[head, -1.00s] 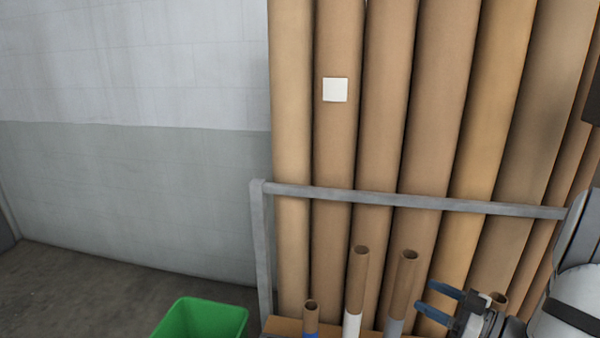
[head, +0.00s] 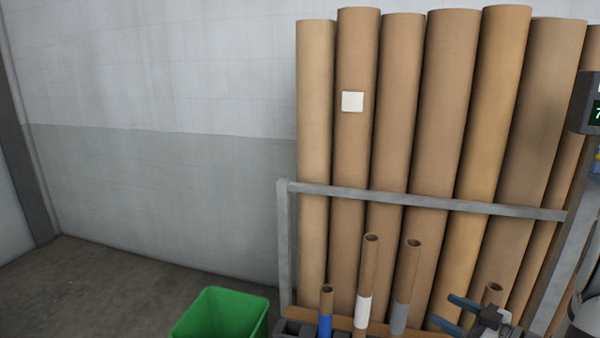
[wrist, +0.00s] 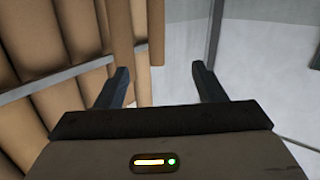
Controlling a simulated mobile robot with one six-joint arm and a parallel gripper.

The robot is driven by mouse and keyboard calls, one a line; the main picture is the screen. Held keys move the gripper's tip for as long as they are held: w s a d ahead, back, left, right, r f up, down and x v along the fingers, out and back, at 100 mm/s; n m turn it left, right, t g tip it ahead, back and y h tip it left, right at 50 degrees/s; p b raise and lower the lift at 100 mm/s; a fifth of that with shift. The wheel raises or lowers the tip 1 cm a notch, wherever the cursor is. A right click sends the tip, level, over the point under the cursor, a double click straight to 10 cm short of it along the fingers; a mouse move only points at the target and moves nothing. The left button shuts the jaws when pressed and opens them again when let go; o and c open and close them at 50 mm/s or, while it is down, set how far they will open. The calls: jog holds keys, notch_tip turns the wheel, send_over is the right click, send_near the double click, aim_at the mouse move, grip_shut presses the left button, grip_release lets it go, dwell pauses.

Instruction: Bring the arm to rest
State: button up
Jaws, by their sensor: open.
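My gripper (head: 452,312) shows at the lower right of the head view, its two blue-grey fingers pointing left. It is in front of the tall brown tubes and near a short brown tube (head: 493,292). In the wrist view my gripper (wrist: 160,80) has its fingers spread wide, with nothing between them. Most of my arm is cut off by the right and lower edges of the head view.
Tall brown tubes (head: 400,120) stand behind a grey rail (head: 420,202). Shorter tubes with blue (head: 325,326), white (head: 363,310) and grey (head: 399,318) bands stand before them. A green bin (head: 222,315) is at lower left. The floor (head: 100,285) left of it is clear.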

jog(key=w+a+r+m+g+h+p, duration=0.15)
jog(key=w+r+m+h+p, duration=0.3)
jog(key=r+h, duration=0.7)
jog(key=s+a+r+m+g+p, duration=0.1)
jog(key=s+a+g, duration=0.3)
jog(key=s+a, duration=0.4)
jog(key=s+a+r+m+g+p, duration=0.1)
jog(key=s+a+m+g+p, duration=0.2)
jog(key=s, duration=1.1)
jog(key=a+g+y, duration=0.1)
jog(key=a+g, duration=0.1)
jog(key=a, duration=0.3)
jog(key=shift+a, duration=0.25)
